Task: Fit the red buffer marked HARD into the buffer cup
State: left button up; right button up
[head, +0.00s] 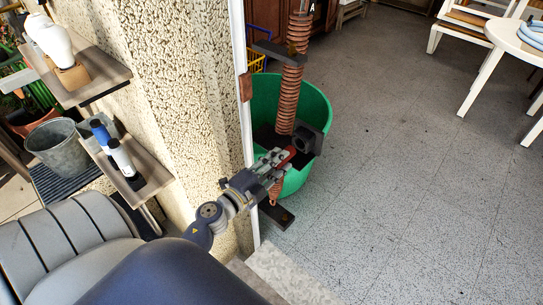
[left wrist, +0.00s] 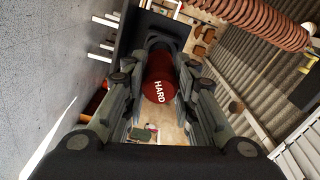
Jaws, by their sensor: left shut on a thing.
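The red buffer (left wrist: 158,78), marked HARD in white, is held between the fingers of my left gripper (head: 286,157). In the head view only a bit of the red buffer (head: 292,150) shows at the fingertips. The black buffer cup (head: 306,138) is a round, dark ring just beyond the fingertips, on a dark bracket beside the spring. In the left wrist view the dark cup (left wrist: 163,40) lies straight beyond the buffer's far end. I cannot tell whether that end touches or enters it. My right gripper is not in view.
A copper-coloured coil spring (head: 290,92) rises behind the cup, with a green tub (head: 318,108) behind it. Open floor (head: 400,150) lies right.

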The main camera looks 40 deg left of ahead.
aim_at(291, 151)
pick_arm(q)
jog(key=shift+w+d, duration=0.1)
jog(key=shift+w, duration=0.95)
jog(key=shift+p, duration=0.55)
dwell(0.7)
jog(key=shift+w, duration=0.95)
jog(key=shift+w+d, duration=0.15)
jog(key=shift+w, duration=0.95)
jog(key=o, duration=1.1)
jog(key=shift+o, duration=0.2)
jog(key=shift+s, duration=0.15)
